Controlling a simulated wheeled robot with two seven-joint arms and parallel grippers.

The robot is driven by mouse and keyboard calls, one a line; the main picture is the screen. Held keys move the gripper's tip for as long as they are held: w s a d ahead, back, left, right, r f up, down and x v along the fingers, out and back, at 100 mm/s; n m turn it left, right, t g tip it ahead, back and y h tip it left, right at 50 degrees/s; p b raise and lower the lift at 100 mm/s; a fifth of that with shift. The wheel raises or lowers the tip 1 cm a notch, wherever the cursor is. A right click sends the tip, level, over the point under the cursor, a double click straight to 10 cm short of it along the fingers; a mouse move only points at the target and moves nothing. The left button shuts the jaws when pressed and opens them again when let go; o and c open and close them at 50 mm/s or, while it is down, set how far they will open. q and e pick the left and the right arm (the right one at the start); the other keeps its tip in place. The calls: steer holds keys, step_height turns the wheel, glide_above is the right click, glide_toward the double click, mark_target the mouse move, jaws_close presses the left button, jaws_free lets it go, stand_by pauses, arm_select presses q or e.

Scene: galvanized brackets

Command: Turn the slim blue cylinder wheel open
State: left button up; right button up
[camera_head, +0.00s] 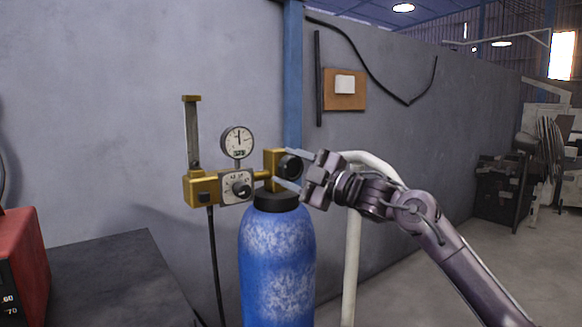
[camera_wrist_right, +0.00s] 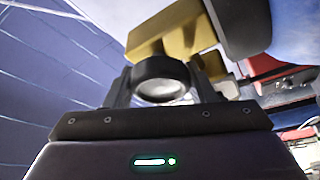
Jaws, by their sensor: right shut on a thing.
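The slim blue cylinder (camera_head: 277,255) stands upright in front of the grey wall, with a dark collar at its top. Its round black wheel (camera_head: 290,166) sits on the brass valve block above the collar. My right gripper (camera_head: 289,170) reaches in from the right and is shut on the wheel, one finger above and one below it. In the right wrist view the wheel (camera_wrist_right: 162,79) shows between the two fingers, with the brass block (camera_wrist_right: 175,38) behind it. My left gripper is not in view.
A brass regulator (camera_head: 203,189) with a round gauge (camera_head: 238,142) is left of the wheel. A white pipe rail (camera_head: 353,260) stands right of the cylinder. A dark bench (camera_head: 115,280) and red machine (camera_head: 20,265) are at left.

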steer(key=n+p, duration=0.1)
steer(key=n, duration=0.2)
steer(key=n+g+h+p, duration=0.1)
steer(key=n, duration=0.1)
steer(key=shift+r+n+g+h, duration=0.1)
steer(key=shift+n+g+h, duration=0.2)
steer(key=shift+n, duration=0.1)
steer(key=n+h+p, duration=0.1)
steer(key=n, duration=0.2)
steer(key=shift+g, duration=0.4)
steer(key=shift+f+n, duration=0.2)
steer(key=shift+n, duration=0.2)
steer(key=shift+h, duration=0.3)
steer(key=o, duration=1)
steer(key=shift+c, duration=0.2)
